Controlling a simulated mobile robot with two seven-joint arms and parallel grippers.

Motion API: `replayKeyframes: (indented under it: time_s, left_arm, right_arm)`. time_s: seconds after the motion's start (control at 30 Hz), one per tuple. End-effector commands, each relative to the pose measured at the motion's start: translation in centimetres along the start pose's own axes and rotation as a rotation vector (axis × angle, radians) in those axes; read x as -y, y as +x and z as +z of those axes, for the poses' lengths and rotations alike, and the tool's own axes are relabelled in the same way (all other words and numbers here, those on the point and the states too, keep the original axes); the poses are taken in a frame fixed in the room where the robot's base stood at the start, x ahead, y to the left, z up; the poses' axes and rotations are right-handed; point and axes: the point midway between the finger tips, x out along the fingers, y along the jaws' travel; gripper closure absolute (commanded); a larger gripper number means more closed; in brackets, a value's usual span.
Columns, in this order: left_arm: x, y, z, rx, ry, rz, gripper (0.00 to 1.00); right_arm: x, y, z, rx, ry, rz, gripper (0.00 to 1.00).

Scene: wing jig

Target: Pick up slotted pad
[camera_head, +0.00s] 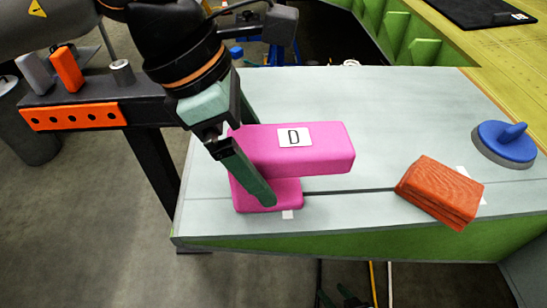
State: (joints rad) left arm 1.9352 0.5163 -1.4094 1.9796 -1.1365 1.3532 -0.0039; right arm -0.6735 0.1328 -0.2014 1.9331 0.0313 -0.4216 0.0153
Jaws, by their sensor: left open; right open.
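A pink block (325,152) with a white "D" label stands on the pale table top. It has a thick upper arm, a lower foot and an open slot between them facing right, and it looks like the slotted pad. My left gripper (260,164) is open at the block's left end. One finger crosses its near side; the other is partly hidden behind it. I cannot tell whether the fingers touch it. My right gripper (340,299) seems to be the dark fingers at the bottom edge, open, empty and mostly out of frame, below the table's front edge.
A red-orange grooved block (440,190) lies to the right near the front edge. A blue round pad with a handle (506,142) sits at the far right. A dark rack (75,112) stands left of the table (390,105). The table's back middle is clear.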

Motion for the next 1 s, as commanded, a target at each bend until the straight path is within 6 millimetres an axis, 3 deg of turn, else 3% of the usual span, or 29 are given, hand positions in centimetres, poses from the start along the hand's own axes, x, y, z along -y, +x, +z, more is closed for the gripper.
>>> replayKeyframes:
  time_s: [0.2, 0.5, 1.0]
  left_arm:
    - [0.1, 3.0, -0.1, -0.001, 0.000, -0.002, 0.00]
    - [0.1, 3.5, -0.1, 0.001, 0.000, -0.001, 0.01]
    - [0.0, 3.4, -0.1, 0.001, 0.000, -0.001, 0.57]
  right_arm:
    - [-0.4, -0.1, 0.2, 0.004, 0.000, 0.009, 0.50]
    - [-0.6, -0.1, 0.2, 0.004, 0.000, 0.012, 0.50]
    - [-0.5, -0.2, -0.2, -0.006, -0.001, 0.010, 0.50]
